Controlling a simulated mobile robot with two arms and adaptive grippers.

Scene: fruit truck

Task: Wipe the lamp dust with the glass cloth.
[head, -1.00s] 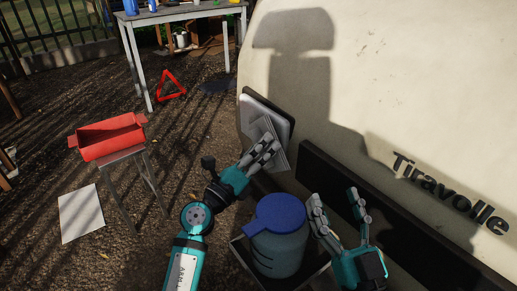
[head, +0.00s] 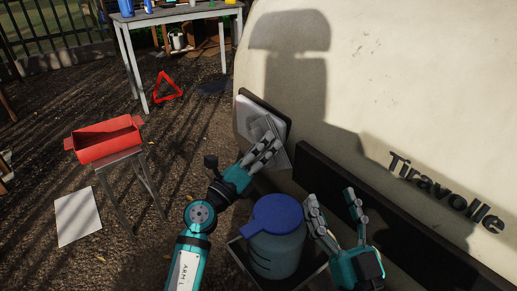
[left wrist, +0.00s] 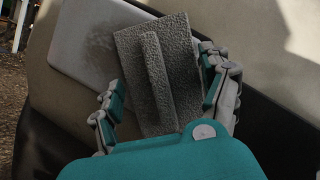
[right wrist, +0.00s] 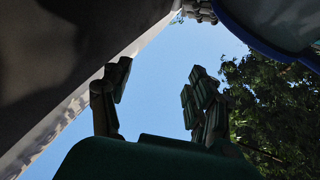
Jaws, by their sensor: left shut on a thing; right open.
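The lamp (head: 248,107) is a pale rectangular panel in a dark frame on the vehicle's cream body. In the left wrist view, the lamp (left wrist: 75,52) has a brownish patch of dust (left wrist: 98,40) beside the cloth. My left gripper (head: 268,145) is shut on the glass cloth (head: 283,155), a grey, rough, flat pad with a raised ridge. The cloth (left wrist: 183,65) overlaps the lamp's lower right part; I cannot tell if they touch. My right gripper (head: 331,202) is open and empty, low beside the black bumper. In the right wrist view its fingers stand apart against the sky.
A blue-lidded container (head: 277,215) stands in a tray between my arms. A red box (head: 105,140) sits on a stand at left. A grey table (head: 185,13) and a red warning triangle (head: 167,88) are behind. The black bumper (head: 345,190) runs along the vehicle.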

